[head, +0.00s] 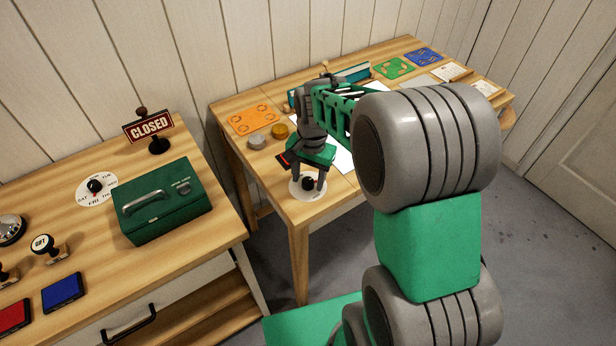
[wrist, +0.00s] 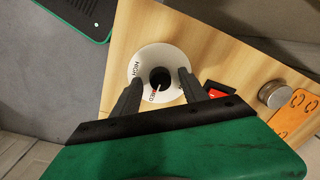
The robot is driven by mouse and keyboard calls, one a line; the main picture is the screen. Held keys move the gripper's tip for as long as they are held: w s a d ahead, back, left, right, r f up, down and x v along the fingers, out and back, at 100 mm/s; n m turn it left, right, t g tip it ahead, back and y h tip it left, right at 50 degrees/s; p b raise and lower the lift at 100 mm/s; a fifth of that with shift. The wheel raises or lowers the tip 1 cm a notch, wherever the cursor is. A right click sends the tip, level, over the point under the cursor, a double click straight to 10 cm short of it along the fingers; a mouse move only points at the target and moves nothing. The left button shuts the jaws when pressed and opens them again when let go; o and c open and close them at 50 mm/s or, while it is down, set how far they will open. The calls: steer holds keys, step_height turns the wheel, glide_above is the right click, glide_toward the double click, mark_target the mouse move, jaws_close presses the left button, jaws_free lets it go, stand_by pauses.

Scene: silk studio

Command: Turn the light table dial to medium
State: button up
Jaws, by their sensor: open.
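The light table dial is a black round knob (wrist: 160,77) on a white disc (wrist: 146,58), at the front left corner of the far wooden table. In the wrist view, HIGH reads at the disc's left and what looks like MED at its lower edge. A small pale and red pointer mark on the knob faces toward that lower label; the exact alignment is hard to tell. Another label at the right is mostly hidden by a finger. My gripper (head: 309,183) is open and points down over the disc (head: 296,190), one finger on each side of the knob. Contact cannot be told.
A grey round tin (head: 257,142), a yellow-brown tin (head: 279,131) and an orange card (head: 252,119) lie behind the dial. A red and black item (wrist: 217,92) lies close by the right finger. A green box (head: 162,200) stands on the left table, across a gap.

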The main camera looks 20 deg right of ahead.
mark_target(310, 180)
steer(key=r, duration=0.7)
steer(key=shift+s+d+r+b, duration=0.2)
steer(key=shift+r+b, duration=0.15)
steer(key=shift+r, duration=0.05)
steer(key=n, duration=0.2)
steer(key=shift+w+n, duration=0.4)
steer(key=s+f+n, duration=0.2)
steer(key=s+f, duration=0.1)
steer(key=s+f+n, duration=0.1)
steer(key=s+f, duration=0.1)
steer(key=shift+s+d, duration=0.15)
steer(key=shift+d, duration=0.1)
steer(key=s+r+n+t, duration=0.1)
steer(key=s+r+n, duration=0.15)
steer(key=s, duration=0.75)
steer(key=r, duration=0.1)
steer(key=r+t, duration=0.1)
steer(key=r, duration=0.1)
steer(key=w+a+r+t, duration=0.1)
steer(key=shift+r, duration=0.35)
